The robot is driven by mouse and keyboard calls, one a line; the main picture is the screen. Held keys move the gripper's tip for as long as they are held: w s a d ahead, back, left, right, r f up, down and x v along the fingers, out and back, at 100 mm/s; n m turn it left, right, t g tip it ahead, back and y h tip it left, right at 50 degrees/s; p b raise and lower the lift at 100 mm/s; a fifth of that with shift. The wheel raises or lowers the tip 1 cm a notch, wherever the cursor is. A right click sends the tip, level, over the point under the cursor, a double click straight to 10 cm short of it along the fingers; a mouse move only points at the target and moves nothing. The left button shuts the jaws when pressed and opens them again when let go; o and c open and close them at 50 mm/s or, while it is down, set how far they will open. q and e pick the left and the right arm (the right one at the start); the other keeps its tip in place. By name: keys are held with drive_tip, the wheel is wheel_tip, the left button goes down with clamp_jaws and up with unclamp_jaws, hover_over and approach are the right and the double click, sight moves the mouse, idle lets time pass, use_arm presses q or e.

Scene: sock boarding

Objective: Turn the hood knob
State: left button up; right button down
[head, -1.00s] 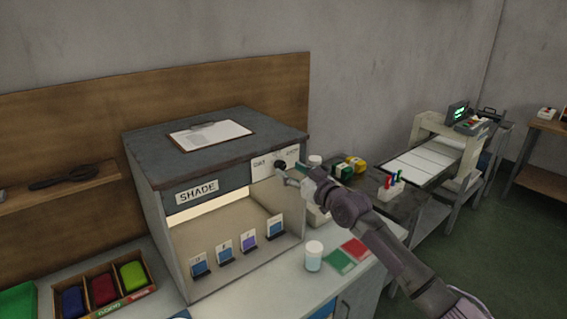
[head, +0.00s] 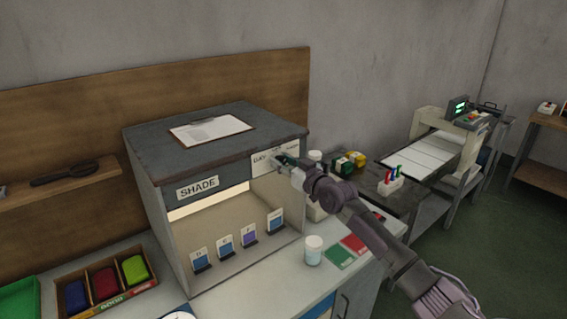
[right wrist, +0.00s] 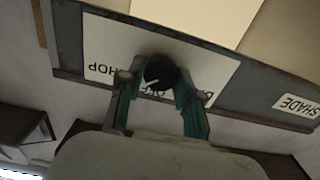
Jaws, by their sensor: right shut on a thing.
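The grey hood (head: 270,123), a box with a SHADE label (head: 197,187) and an open lit front, stands on the bench. Its black round knob (right wrist: 160,71) with a white pointer line sits on a white plate (right wrist: 215,68) marked DAY and SHOP, with a middle word partly covered. My right gripper (head: 283,163) is at the upper right of the hood's front and mostly hides the knob in the head view. In the right wrist view its green-padded fingers (right wrist: 160,88) are closed around the knob, one on each side. My left gripper is not in view.
A clipboard (head: 212,129) lies on the hood. Several sample cards stand inside it.

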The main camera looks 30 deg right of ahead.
drive_tip(key=shift+f+n+b, duration=0.1)
drive_tip(key=shift+n+b, duration=0.6)
drive_tip(key=shift+n, duration=0.2)
drive_tip(key=shift+a+n+b, duration=0.15)
drive_tip(key=shift+n+b, duration=0.4)
drive_tip(key=shift+n, duration=3.45)
drive_tip(key=c, duration=0.8)
unclamp_jaws()
